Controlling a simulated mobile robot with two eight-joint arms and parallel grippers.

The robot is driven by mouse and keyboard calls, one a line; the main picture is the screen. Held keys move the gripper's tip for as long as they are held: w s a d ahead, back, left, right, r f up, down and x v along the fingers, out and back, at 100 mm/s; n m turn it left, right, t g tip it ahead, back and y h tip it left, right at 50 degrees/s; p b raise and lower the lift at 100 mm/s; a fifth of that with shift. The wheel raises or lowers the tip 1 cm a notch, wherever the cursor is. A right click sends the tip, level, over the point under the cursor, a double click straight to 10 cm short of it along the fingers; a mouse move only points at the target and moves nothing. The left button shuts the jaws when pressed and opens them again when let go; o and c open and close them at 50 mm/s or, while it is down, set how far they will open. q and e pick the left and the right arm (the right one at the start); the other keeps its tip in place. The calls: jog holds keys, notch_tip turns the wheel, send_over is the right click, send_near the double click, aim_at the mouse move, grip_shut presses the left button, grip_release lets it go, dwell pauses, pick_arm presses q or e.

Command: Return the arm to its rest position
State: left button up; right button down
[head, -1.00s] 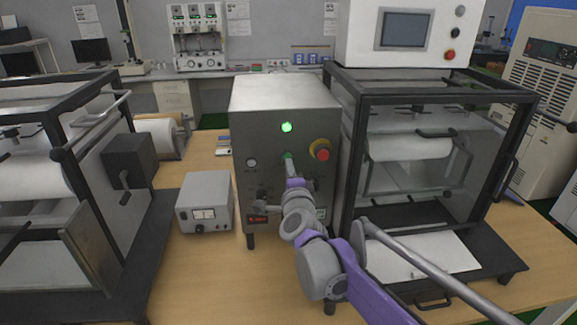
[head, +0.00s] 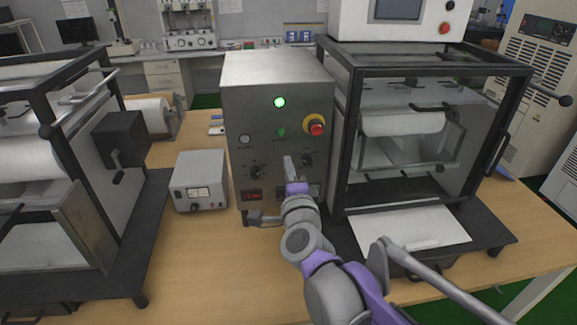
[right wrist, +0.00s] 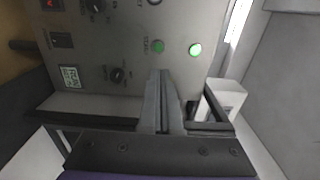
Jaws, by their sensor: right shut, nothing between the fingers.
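My right gripper (head: 289,162) is in front of the grey control box (head: 238,95). Its fingers are shut with nothing between them; they also show in the right wrist view (right wrist: 160,76). The fingertips show just below the green button (head: 280,132) in the head view, apart from it. The wrist view also shows this button (right wrist: 158,46) clear of the fingertips. Above the button a round green lamp (head: 279,102) is lit. My right arm reaches in from the lower right. My left gripper is out of view.
A red emergency stop (head: 316,127) and black knobs (head: 307,160) are close to the gripper. A framed machine (head: 341,130) stands right of the box, and a small meter unit (head: 199,181) left. Bare wooden table (head: 220,275) lies in front.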

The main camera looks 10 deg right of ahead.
jog(key=s+d+f+n+g+p, duration=0.1)
jog(key=s+d+f+n+g, duration=0.2)
jog(key=s+f+n, duration=0.3)
jog(key=s+d+f+n+g+p, duration=0.2)
jog(key=s+f+n+g, duration=0.3)
jog(key=s+f, duration=0.4)
jog(key=s+d+f+n+g+p, duration=0.1)
jog(key=s+d+f+n+g, duration=0.3)
jog(key=s, duration=0.9)
notch_tip(320, 180, down, 4)
jog(key=n, duration=0.3)
jog(key=shift+s+d+r+g, duration=0.2)
jog(key=shift+d+g, duration=0.1)
jog(key=shift+d, duration=0.05)
